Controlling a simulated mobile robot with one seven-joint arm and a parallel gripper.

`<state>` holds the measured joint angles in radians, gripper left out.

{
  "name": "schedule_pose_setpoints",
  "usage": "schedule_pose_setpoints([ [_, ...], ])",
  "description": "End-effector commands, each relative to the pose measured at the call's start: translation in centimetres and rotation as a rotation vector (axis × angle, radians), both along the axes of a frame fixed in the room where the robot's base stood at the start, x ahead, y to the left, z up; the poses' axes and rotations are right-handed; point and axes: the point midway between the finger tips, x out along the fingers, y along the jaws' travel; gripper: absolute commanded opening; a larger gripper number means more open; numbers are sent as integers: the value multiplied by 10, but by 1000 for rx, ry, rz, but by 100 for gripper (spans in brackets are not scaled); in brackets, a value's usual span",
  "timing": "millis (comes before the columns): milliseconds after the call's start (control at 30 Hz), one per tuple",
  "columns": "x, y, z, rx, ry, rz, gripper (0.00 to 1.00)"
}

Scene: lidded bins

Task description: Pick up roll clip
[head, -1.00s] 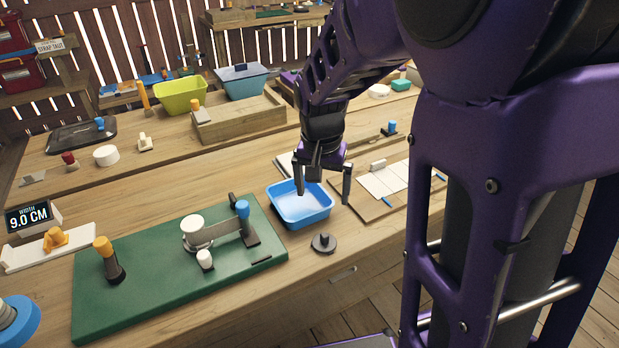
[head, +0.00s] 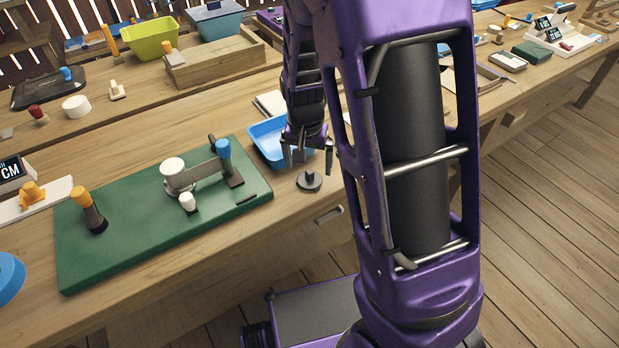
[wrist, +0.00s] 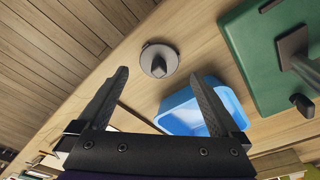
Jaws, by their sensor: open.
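No piece is labelled as the roll clip, and I cannot tell for sure which one it is. A dark round disc with an upright knob (head: 309,181) lies on the bench near its front edge, just in front of the blue tray (head: 266,142). My gripper (head: 308,162) is open and empty, above the bench at the tray's right side, close behind the disc. In the wrist view the disc (wrist: 159,61) shows between and just beyond the fingertips of my gripper (wrist: 160,74). An orange clip-like piece (head: 33,193) sits on a white stand at the far left.
A green board (head: 140,240) with several upright fittings lies left of the tray. A yellow-green bin (head: 150,40) and a blue-grey bin (head: 215,20) stand at the back. Bare wood surrounds the disc; the bench's front edge is close.

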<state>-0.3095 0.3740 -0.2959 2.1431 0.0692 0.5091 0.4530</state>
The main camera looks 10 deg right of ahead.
Motion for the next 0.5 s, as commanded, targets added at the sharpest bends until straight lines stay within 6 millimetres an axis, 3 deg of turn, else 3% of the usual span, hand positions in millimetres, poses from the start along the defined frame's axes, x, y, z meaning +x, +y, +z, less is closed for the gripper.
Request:
schedule_pose_setpoints([
  [233, 5, -5, -39, -1, 3, -1, 100],
  [500, 7, -5, -41, 0, -1, -1, 100],
])
